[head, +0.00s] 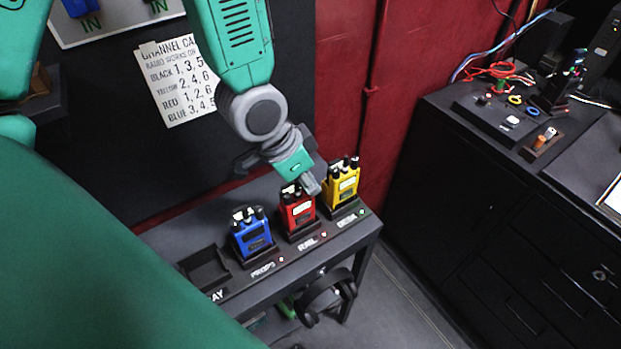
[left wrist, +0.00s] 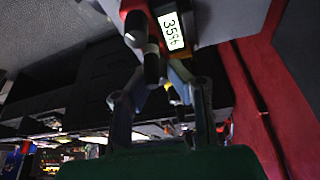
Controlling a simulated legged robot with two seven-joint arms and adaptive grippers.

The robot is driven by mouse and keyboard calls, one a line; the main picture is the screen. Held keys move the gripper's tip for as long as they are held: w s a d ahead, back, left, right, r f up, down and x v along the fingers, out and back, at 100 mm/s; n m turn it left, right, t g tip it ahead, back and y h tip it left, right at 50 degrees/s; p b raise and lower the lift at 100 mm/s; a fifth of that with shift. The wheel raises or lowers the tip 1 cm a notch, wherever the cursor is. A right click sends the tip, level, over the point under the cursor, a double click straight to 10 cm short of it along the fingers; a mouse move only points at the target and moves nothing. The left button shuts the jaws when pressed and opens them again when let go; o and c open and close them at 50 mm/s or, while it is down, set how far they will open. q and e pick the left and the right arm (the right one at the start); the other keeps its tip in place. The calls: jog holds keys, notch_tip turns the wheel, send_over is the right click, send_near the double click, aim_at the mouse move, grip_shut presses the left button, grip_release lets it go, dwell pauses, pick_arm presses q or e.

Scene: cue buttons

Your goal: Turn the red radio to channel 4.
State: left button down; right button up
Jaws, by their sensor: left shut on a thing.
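The red radio (head: 297,214) stands upright in the RAIL holder, between the blue radio (head: 251,236) and the yellow radio (head: 342,188). My left gripper (head: 306,186) is over the red radio's top in the head view. In the left wrist view my left gripper (left wrist: 152,88) has its fingers closed around a dark knob (left wrist: 151,66) on the radio's top. A small white display (left wrist: 171,31) beside it shows digits that look like 35 and more. The gripper partly hides the red radio's top. My right gripper is not in view.
A channel card (head: 172,85) on the wall lists channels by radio colour, its right part covered by my arm. An empty tray slot (head: 204,268) is left of the blue radio. Headphones (head: 328,296) hang below the shelf. A black cabinet (head: 470,190) stands at right.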

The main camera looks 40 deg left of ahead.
pick_arm(q)
jog(key=shift+s+n+y, duration=0.1)
jog(key=shift+n+y, duration=0.2)
jog(key=shift+n, duration=0.5)
jog(key=c, duration=1.5)
grip_release()
jog(key=shift+c, duration=0.2)
jog(key=shift+r, duration=0.3)
notch_tip(320, 180, up, 9)
jog(key=shift+r, duration=0.1)
